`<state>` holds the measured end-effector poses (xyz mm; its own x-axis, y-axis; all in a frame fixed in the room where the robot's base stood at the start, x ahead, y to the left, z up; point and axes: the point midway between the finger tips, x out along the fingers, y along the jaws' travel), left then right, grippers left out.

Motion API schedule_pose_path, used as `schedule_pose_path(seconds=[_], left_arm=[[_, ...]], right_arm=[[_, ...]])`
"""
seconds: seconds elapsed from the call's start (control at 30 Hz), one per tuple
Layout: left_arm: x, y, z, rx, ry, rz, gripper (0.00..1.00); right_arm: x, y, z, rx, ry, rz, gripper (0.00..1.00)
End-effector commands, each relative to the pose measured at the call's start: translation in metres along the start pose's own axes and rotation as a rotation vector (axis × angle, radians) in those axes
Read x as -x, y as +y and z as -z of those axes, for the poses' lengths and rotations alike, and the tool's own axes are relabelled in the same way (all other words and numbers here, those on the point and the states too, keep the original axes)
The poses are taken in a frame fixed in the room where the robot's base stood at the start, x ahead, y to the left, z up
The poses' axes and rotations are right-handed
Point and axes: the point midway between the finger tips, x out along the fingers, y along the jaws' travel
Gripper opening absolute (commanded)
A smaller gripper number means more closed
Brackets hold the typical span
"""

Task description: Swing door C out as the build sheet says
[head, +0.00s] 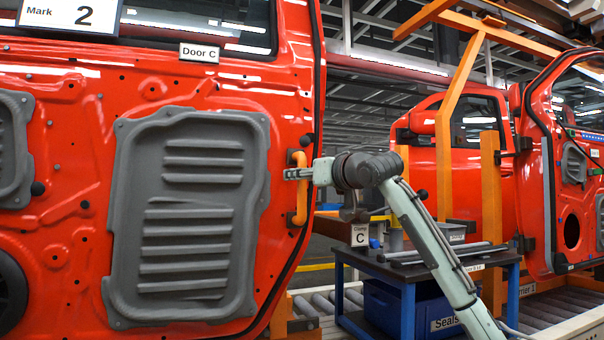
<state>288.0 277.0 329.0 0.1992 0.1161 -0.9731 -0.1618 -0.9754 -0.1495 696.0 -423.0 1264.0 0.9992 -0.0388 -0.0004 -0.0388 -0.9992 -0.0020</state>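Door C (90,230) is a large red door inner panel that fills the left half of the head view. A "Door C" label (199,53) is on its upper part, and a "Mark 2" card (70,16) shows at the top left. A vertical orange grab handle (301,208) sits near the door's right edge. My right gripper (291,174) comes in from the right, and its fingers cross the upper part of this handle. The far side of the fingers is hidden, so I cannot tell whether they are closed on it. My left gripper is out of view.
A dark-topped cart (430,268) with blue legs stands right of door C. It carries a "Clamp C" tag (360,236) and dark bars, with a blue "Seals" bin (385,308) below. Orange posts (491,215), rollers (325,300) and other red doors (550,170) stand to the right.

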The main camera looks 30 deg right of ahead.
Motion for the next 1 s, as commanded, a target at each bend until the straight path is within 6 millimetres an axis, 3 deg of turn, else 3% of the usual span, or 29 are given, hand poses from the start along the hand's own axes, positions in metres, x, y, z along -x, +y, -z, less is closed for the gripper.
schedule_pose_path(seconds=[0.27,0.57,1.0], left_arm=[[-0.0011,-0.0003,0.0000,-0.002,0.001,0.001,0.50],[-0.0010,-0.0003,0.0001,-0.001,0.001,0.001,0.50],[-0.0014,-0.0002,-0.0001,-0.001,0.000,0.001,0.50]], right_arm=[[-0.0015,0.0001,-0.0002,0.001,0.000,-0.001,0.38],[-0.0013,0.0002,-0.0003,0.001,0.000,-0.001,0.01],[0.0001,-0.0001,-0.0005,0.001,0.000,0.000,0.00]])
